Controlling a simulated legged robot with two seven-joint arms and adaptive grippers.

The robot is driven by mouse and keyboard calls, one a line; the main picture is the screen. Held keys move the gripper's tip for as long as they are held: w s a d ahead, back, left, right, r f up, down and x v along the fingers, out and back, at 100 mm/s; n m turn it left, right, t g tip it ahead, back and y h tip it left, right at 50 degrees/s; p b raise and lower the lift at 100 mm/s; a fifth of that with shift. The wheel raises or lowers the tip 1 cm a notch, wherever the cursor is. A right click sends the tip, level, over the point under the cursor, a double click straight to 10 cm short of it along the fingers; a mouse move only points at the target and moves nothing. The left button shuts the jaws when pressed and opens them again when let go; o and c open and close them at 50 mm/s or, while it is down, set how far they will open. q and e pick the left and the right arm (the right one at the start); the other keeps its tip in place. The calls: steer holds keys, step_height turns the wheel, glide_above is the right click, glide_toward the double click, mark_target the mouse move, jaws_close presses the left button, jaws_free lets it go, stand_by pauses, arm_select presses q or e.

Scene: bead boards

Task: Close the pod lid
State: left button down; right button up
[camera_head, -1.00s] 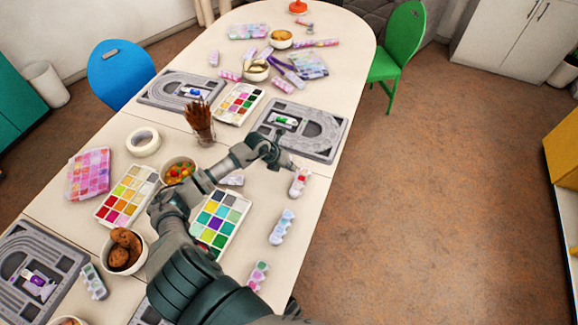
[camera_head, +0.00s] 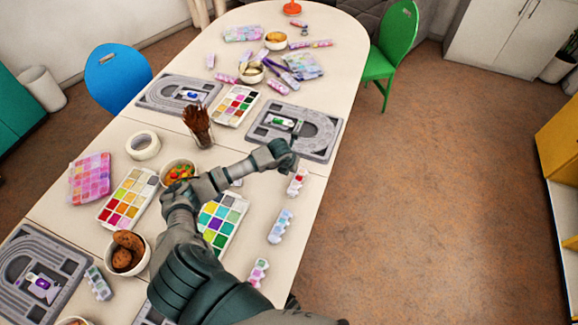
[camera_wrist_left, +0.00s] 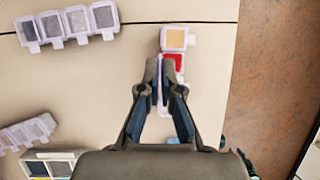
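A white pod strip (camera_head: 297,182) lies on the table near its right edge. In the left wrist view its yellow cup (camera_wrist_left: 174,38) and red cup show ahead of the fingertips. The fingers hide its lower part, and I cannot make out how its lid stands. My left gripper (camera_head: 291,160) is just above the far end of this strip in the head view. In the left wrist view its fingers (camera_wrist_left: 160,72) converge over the strip with only a narrow gap at the tips, holding nothing that I can see. My right gripper is out of view.
Another pod strip (camera_head: 281,226) lies nearer, and a grey bead board (camera_head: 325,150) lies beyond the gripper. A paint palette (camera_head: 222,222), a candy bowl (camera_head: 177,170) and a brush cup (camera_head: 199,128) stand left. The table's right edge is close.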

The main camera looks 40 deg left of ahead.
arm_select(q)
steer(key=shift+w+d+y, duration=0.15)
steer(key=shift+d+y, duration=0.35)
steer(key=shift+y, duration=0.3)
steer(key=shift+f+m+g+y, duration=0.1)
steer(key=shift+m+g+y, duration=0.2)
steer(key=shift+g+y, duration=0.1)
steer(key=shift+d, duration=0.2)
steer(key=c, duration=1.4)
jaws_free()
steer(key=shift+o, duration=0.2)
steer(key=shift+a, duration=0.1)
steer(key=v, duration=1.1)
steer(key=shift+r, duration=0.35)
